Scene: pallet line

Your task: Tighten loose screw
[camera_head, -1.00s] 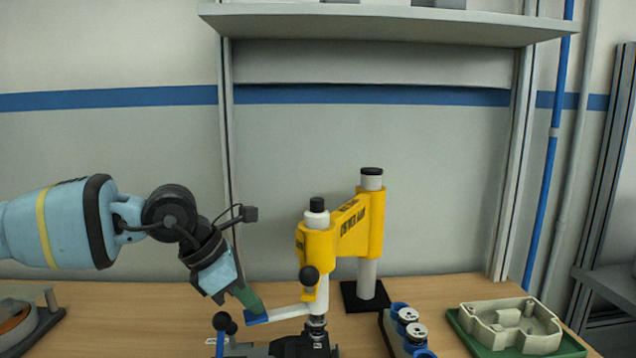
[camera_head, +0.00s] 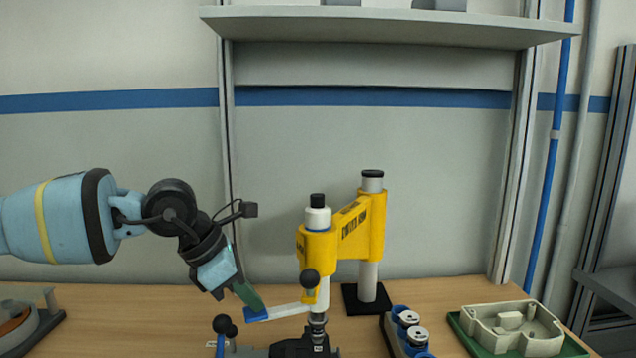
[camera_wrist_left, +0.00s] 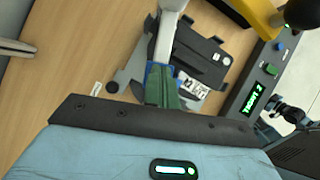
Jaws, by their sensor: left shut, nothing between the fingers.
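A yellow driver stand (camera_head: 340,238) on a post carries an upright white spindle (camera_head: 318,219) with a dark chuck (camera_head: 318,321) at its lower end. A pale lever (camera_head: 290,311) with a blue end (camera_head: 257,314) reaches left from the spindle. My left gripper (camera_head: 254,301) is shut with its green fingers at the blue end; the fingers (camera_wrist_left: 162,88) also show beside it in the left wrist view. A dark fixture (camera_head: 300,346) stands under the chuck, cut off by the lower edge. No screw can be made out. My right gripper is not in view.
A rack with blue-and-white round parts (camera_head: 408,318) stands right of the post. A green tray (camera_head: 570,346) holds a pale housing (camera_head: 512,327). A control box with a green-lit display (camera_wrist_left: 255,98) shows in the wrist view. Bare table (camera_head: 130,300) lies left.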

